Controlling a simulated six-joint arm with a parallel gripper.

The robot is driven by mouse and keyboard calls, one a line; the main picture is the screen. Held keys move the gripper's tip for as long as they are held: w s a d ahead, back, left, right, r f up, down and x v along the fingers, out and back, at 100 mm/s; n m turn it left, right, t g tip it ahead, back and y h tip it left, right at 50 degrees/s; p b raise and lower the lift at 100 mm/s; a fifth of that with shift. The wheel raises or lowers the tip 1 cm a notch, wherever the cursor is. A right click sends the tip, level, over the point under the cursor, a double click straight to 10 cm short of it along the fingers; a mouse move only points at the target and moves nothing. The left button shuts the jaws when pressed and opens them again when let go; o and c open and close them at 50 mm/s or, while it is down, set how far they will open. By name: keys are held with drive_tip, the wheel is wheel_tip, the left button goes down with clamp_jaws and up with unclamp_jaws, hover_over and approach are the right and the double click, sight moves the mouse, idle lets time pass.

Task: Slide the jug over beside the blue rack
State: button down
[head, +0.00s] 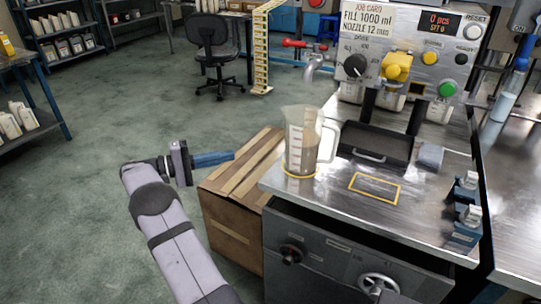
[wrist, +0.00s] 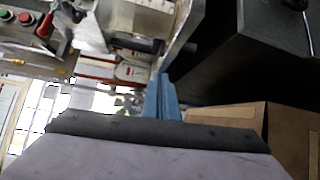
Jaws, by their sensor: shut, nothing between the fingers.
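The clear measuring jug (head: 301,140) stands upright on a yellow ring mark near the left front corner of the steel bench. Its handle points right, and dull brownish contents show in its lower part. The blue rack (head: 463,232) stands at the bench's right front, with small grey-capped items in it. My gripper (head: 233,155) is left of the jug, apart from it, above the cardboard box. Its blue fingers are shut and empty; they also show in the wrist view (wrist: 161,98). I cannot make out the jug in the wrist view.
A yellow rectangle (head: 374,188) is marked on the bench between jug and rack. Behind it are a dark drip tray (head: 376,145) and a grey block (head: 430,156). The filling machine (head: 410,60) rises at the back. A cardboard box (head: 235,195) stands against the bench's left side.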

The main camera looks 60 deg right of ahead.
drive_tip(key=shift+s+a+r+m+g, duration=0.6)
drive_tip(key=shift+s+r+m+g, duration=0.15)
drive_tip(key=shift+m, duration=0.25)
drive_tip(key=s+a+x, duration=0.2)
drive_tip(key=x, duration=1)
drive_tip(key=shift+s+d+f+p, duration=0.3)
drive_tip(key=shift+s+p, duration=0.05)
drive_tip(key=shift+p, duration=0.1)
